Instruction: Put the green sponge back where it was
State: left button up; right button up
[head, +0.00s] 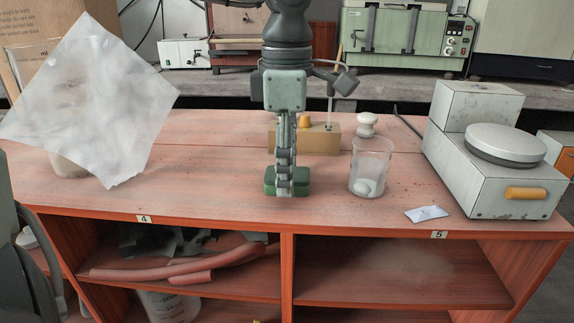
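The green sponge (301,181) is at the middle of the bench top, near its front edge. My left gripper (285,185) points straight down at it, with a finger in front of the sponge's near face. Green shows on both sides of that finger. The gripper is seen edge-on, so the far finger is hidden and I cannot tell whether the fingers press on the sponge. The sponge looks at or very close to the bench surface. My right gripper is not in view.
A glass beaker (371,168) with something white inside stands right of the sponge. Behind are a tan block (318,138) and a white knob-shaped object (366,125). A grey machine (490,170) and small white packet (426,213) are right. A tilted white sheet (90,100) covers the left.

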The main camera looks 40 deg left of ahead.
pick_arm(q)
jog(key=shift+r, duration=0.1)
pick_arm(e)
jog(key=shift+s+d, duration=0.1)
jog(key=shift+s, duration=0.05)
pick_arm(q)
jog(key=shift+r, duration=0.2)
notch_tip(320, 180, up, 12)
jog(key=shift+p, duration=0.35)
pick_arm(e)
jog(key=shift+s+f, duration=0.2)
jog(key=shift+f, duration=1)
